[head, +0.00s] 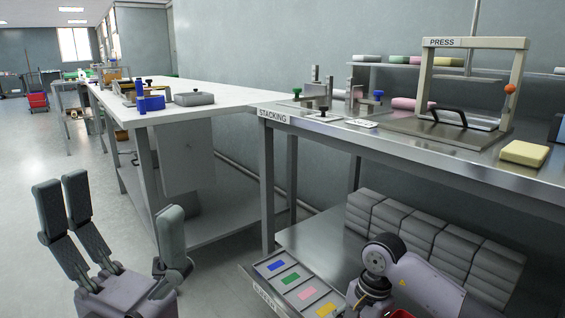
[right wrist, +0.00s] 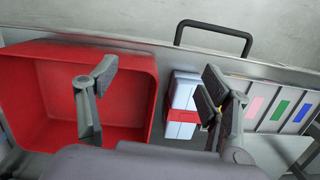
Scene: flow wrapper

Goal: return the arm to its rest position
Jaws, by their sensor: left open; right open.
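My left gripper (head: 115,208) is open and empty at the lower left of the head view, raised above the floor and left of the steel bench. My right gripper (right wrist: 158,82) is open in the right wrist view, with its fingers wide apart. Nothing is gripped between them. A red bin (right wrist: 50,100) lies beyond the left finger. A white box with a red band (right wrist: 182,110) shows beside the right finger; I cannot tell how far below it is. In the head view, part of my right arm shows at the lower right, and its gripper is hidden.
The steel bench (head: 440,157) marked STACKING carries a press frame (head: 520,65) and a yellow block (head: 524,153). A tray with coloured labels (head: 290,278) juts out below it. A white table (head: 215,98) stands behind. Floor (head: 35,150) at left is clear.

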